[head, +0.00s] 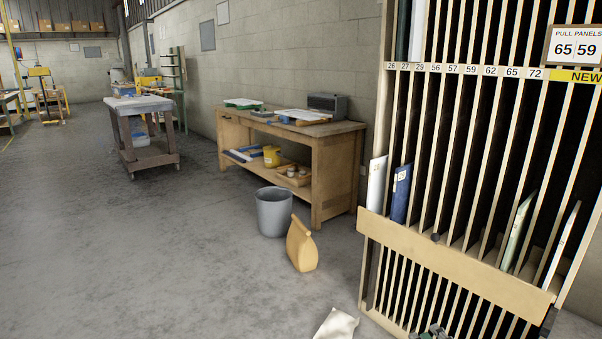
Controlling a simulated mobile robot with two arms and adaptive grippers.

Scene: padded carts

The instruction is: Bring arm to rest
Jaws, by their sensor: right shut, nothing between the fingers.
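My right gripper (434,332) shows only in part at the bottom edge of the head view, in front of the lower slats of the wooden rack (440,262). It is shut and holds nothing; most of it is cut off by the frame. My left gripper is not in view. The rack stands on the right, with numbered upright slots. A white panel (376,184), a blue panel (401,194), a pale green panel (517,232) and another white panel (561,245) stand in it.
A sign (575,48) on the rack reads "PULL PANELS 65 59". A tan bag (301,246) and grey bin (273,212) stand on the floor by a wooden workbench (334,165). A pale object (337,325) lies at the bottom edge. A cart (143,104) stands farther back. Left floor is clear.

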